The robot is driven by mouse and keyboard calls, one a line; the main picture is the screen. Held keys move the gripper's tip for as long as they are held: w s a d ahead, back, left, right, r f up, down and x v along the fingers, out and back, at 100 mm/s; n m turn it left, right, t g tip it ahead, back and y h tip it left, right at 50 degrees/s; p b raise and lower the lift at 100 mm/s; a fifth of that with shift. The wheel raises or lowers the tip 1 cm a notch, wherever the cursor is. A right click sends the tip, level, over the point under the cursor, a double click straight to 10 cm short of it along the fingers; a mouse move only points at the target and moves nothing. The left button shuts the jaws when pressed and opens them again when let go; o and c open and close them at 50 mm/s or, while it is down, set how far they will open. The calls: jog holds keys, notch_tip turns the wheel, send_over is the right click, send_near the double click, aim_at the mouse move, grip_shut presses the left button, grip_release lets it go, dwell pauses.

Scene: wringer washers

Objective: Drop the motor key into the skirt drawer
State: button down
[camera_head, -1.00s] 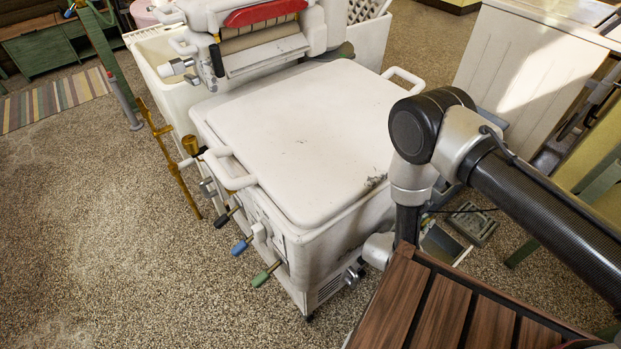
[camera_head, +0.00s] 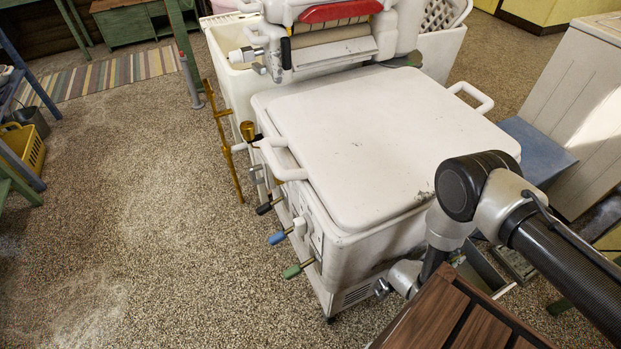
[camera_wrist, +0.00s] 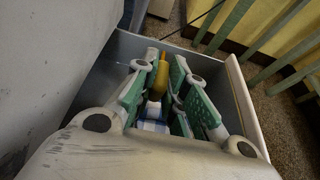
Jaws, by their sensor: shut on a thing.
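The open grey skirt drawer (camera_wrist: 243,105) fills the middle of the wrist view, with its pale front edge on the right. My gripper (camera_wrist: 165,66), with green finger pads, points down into the drawer opening. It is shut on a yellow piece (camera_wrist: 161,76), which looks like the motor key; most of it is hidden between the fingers. In the head view the drawer (camera_head: 481,272) shows partly beside the washer's lower right side; my gripper is hidden there behind my arm and body.
The white washer (camera_head: 370,140) stands in the middle with its lid closed and the wringer (camera_head: 335,45) behind. Coloured levers (camera_head: 277,238) stick out on its left. A blue panel (camera_head: 537,150) and a white cabinet (camera_head: 575,120) stand at right. Floor at left is open.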

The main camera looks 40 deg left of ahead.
jog(key=c, duration=1.4)
grip_release()
jog(key=shift+o, duration=0.2)
jog(key=shift+r, duration=0.1)
notch_tip(320, 180, up, 10)
jog(key=shift+f, duration=0.1)
